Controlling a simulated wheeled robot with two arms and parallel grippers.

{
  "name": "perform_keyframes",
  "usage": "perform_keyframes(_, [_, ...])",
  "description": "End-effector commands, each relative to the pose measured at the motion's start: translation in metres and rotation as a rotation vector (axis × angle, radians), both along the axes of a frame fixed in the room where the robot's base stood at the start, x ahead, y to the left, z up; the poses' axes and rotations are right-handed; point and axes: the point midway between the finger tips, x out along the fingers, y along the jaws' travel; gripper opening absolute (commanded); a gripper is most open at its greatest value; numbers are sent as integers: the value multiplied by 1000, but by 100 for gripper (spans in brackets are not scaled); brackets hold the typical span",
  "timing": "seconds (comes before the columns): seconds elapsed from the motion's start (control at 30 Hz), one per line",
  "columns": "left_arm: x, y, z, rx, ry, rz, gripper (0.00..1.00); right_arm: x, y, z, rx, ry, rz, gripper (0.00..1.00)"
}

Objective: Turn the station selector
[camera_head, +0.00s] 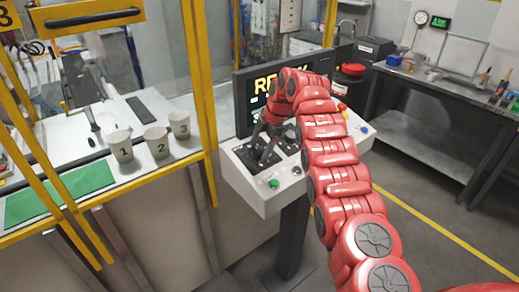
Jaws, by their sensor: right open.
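A white control console (256,192) stands on a dark post in the middle of the view. A monitor (243,108) behind it shows partly covered yellow letters. My right arm, red and jointed, comes in from the lower right and bends down over the console. My right gripper (262,152) is open, pointing down at the dark panel on the console's left half. The station selector cannot be made out; the gripper and arm cover part of the panel, and I cannot tell whether the fingers touch anything. My left gripper is not in view.
A green button (274,183) and a blue button (364,130) sit on the console. Yellow posts (203,90) frame a cell at left with numbered cups (157,142) and a green mat (60,193). A workbench (440,95) stands at back right. The floor right of the console is open.

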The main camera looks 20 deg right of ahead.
Motion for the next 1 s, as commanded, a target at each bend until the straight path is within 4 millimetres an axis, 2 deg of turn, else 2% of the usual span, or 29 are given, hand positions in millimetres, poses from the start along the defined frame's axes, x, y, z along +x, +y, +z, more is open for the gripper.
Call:
perform_keyframes(0.07, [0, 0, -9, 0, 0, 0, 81, -3, -5, 13, -3, -11, -2, 81])
perform_keyframes(0.3, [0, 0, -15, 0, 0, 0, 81, -21, -17, 71, -1, -4, -1, 81])
perform_keyframes(0.5, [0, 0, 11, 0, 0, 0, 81, -33, -28, 122, -1, -6, -1, 81])
perform_keyframes(0.7, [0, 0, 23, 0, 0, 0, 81, -41, -34, 145, -1, -1, 0, 81])
perform_keyframes(1.0, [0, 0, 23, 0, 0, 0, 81, -43, -36, 149, -1, -1, 0, 81])
